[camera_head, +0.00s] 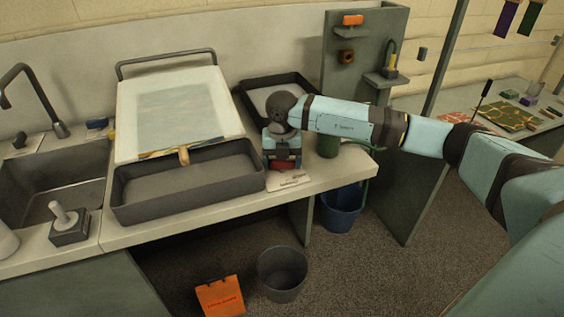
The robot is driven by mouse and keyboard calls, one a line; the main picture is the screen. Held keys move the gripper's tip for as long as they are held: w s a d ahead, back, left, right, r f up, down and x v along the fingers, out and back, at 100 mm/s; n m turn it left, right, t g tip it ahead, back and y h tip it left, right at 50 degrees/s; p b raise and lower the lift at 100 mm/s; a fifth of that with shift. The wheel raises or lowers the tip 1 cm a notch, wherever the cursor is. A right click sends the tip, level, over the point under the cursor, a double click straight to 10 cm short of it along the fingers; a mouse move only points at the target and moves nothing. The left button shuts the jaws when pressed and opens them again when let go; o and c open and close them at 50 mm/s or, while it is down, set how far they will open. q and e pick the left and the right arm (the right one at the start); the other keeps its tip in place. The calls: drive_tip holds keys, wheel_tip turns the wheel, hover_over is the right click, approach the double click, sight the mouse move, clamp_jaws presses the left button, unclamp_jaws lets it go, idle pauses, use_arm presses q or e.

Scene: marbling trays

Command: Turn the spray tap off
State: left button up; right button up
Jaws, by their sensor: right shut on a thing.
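My right gripper (283,158) points down at the counter's front edge, right of the dark trough. It is shut on a small red thing (284,166), mostly hidden by the fingers. I cannot tell whether this is the spray tap's handle or how it is turned. A pale printed card (288,181) lies just in front of it. A green hose (372,160) shows at the counter's right end. My left gripper is not in view.
A dark trough (190,190) and a tilted board (130,112) stand left of my gripper. A dark tray (245,98) lies behind my arm. A grey panel (335,70) rises at the back. A blue bucket (341,212) and a grey bin (282,277) stand on the floor.

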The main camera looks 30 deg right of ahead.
drive_tip(key=n, duration=0.2)
drive_tip(key=shift+n, duration=0.4)
drive_tip(key=shift+n+b, duration=0.3)
drive_tip(key=shift+n, duration=0.2)
drive_tip(key=shift+r, duration=0.1)
drive_tip(key=o, duration=0.9)
drive_tip(key=shift+r, duration=0.1)
